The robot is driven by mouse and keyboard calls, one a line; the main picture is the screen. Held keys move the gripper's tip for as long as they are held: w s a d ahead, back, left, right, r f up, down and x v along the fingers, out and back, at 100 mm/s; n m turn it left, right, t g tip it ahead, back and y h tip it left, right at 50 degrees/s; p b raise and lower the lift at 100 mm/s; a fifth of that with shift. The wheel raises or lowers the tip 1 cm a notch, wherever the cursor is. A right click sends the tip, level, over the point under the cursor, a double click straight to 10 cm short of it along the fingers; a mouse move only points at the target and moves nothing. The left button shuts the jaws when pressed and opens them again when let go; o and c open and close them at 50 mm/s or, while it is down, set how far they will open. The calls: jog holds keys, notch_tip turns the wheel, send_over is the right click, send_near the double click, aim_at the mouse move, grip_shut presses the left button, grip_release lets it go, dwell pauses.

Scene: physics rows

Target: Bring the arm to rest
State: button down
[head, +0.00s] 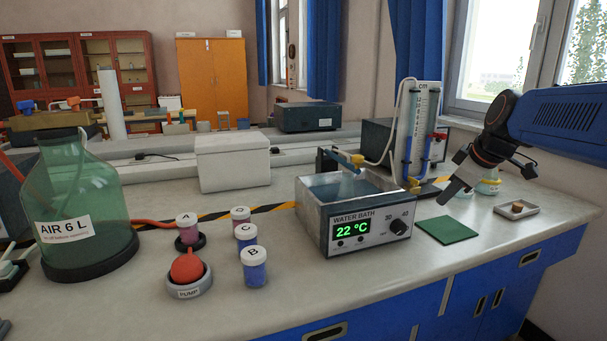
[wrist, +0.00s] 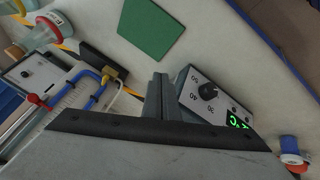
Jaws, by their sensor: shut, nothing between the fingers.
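My arm (head: 558,122) reaches in from the right in the head view. My gripper (head: 447,196) points down and left, above the bench between the water bath and the green mat. Its fingers are shut and empty; they also show in the wrist view (wrist: 158,92), near the water bath's dial panel in the picture. No object hangs from it.
The water bath (head: 368,237) reads 22 °C. The green mat (head: 447,230) lies bare beside a small tray (head: 528,209) holding a little block. Lidded jars (head: 253,270), a red pump bulb (head: 187,267) and a large green bottle (head: 90,205) stand left. The front bench strip is clear.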

jog(key=s+a+f+m, duration=0.2)
jog(key=s+f, duration=0.4)
jog(key=s, duration=0.3)
jog(key=s+a+f+m+g+h, duration=0.1)
jog(key=s+f+m, duration=0.3)
jog(key=s, duration=0.5)
jog(key=s+a+f+m, duration=0.3)
jog(key=s+f, duration=0.5)
jog(key=s, duration=0.2)
jog(key=shift+g, duration=0.3)
